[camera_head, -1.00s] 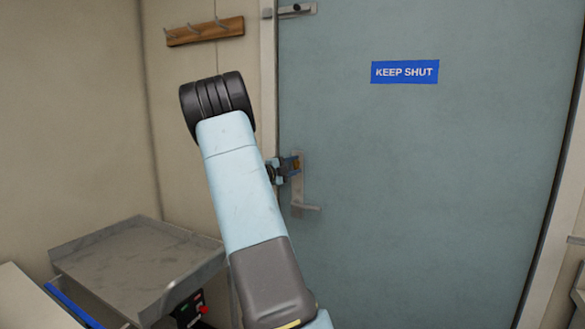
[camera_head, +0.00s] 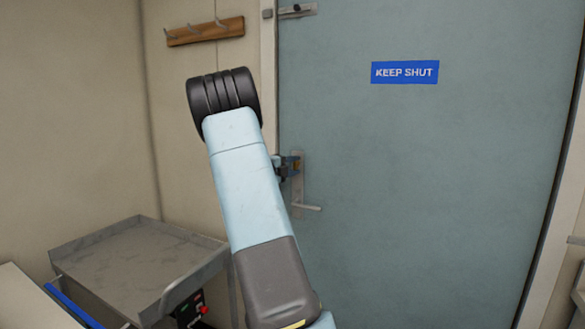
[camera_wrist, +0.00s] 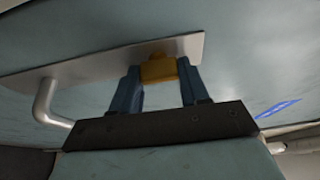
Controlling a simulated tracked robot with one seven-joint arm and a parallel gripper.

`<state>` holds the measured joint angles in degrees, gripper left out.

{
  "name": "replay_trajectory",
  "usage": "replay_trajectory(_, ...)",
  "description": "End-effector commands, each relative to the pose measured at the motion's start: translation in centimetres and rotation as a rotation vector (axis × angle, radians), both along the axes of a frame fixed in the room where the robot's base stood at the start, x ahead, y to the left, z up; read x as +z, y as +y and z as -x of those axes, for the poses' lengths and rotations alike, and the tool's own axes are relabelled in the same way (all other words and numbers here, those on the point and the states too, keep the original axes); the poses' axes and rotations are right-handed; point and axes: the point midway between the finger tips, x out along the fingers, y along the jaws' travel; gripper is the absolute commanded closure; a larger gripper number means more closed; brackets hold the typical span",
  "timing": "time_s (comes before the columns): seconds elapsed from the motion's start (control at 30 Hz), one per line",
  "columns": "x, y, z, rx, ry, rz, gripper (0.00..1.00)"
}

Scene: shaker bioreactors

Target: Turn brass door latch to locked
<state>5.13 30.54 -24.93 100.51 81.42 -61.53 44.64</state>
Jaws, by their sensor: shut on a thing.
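The brass door latch (camera_wrist: 158,68) sits on the metal door plate (camera_wrist: 100,65) in the wrist view. My gripper (camera_wrist: 158,80) has its two blue fingers on either side of the latch and is shut on it. In the head view my gripper (camera_head: 287,166) is at the upper part of the plate, partly hidden by my arm. The latch is too small there to read its angle. The lever handle (camera_head: 306,207) points right below it in the head view and also shows at the left of the wrist view (camera_wrist: 45,100).
The blue-grey door (camera_head: 430,180) stands in its frame, with a "KEEP SHUT" sign (camera_head: 405,72) and a metal fitting (camera_head: 297,10) at its top left. A grey tray-topped bench (camera_head: 130,265) stands at the lower left. A hook rail (camera_head: 205,31) is on the wall.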

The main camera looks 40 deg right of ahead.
Motion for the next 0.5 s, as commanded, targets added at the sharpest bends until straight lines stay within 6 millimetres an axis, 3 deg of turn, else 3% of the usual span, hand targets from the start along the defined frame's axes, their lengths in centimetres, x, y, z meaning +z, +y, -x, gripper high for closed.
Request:
replay_trajectory(0.27,-0.33,-0.16,0.26,-0.006,0.004,-0.004,0.30)
replay_trajectory(0.5,-0.19,-0.03,0.13,-0.003,0.003,-0.002,0.30)
